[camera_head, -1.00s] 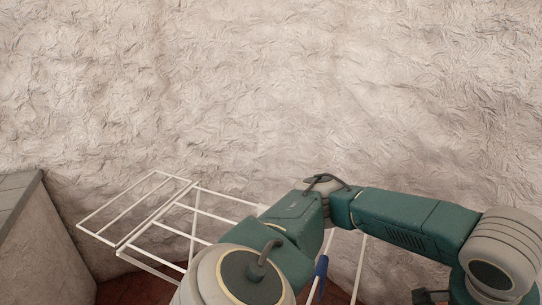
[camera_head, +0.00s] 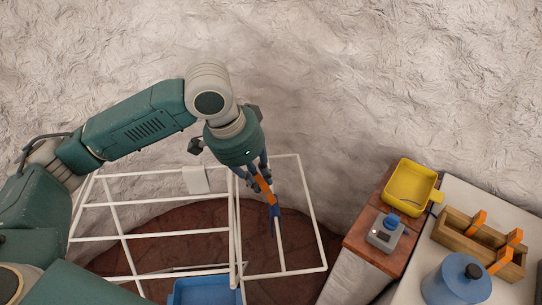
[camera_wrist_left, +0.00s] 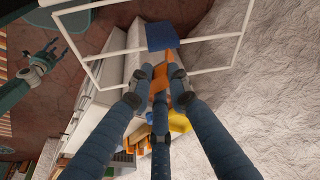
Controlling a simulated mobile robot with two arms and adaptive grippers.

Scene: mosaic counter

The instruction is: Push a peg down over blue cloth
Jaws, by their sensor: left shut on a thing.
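The blue cloth (camera_head: 275,217) hangs over a rail of the white drying rack (camera_head: 322,240). It also shows as a blue patch on the rail in the left wrist view (camera_wrist_left: 161,36). My left gripper (camera_head: 261,184) is shut on an orange peg (camera_head: 265,193), just above the cloth in the head view. In the left wrist view the peg (camera_wrist_left: 158,84) sits between the fingertips. I cannot tell whether the peg touches the cloth. My right gripper (camera_wrist_left: 47,55) shows small at the left of the wrist view, away from the rack; its jaws are unclear.
A wooden box (camera_head: 462,237) with several orange pegs on its rim stands on the counter at right. A yellow tray (camera_head: 411,186), a grey device (camera_head: 385,233) and a blue jug (camera_head: 456,283) are near it. A blue basin (camera_head: 205,292) is below the rack.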

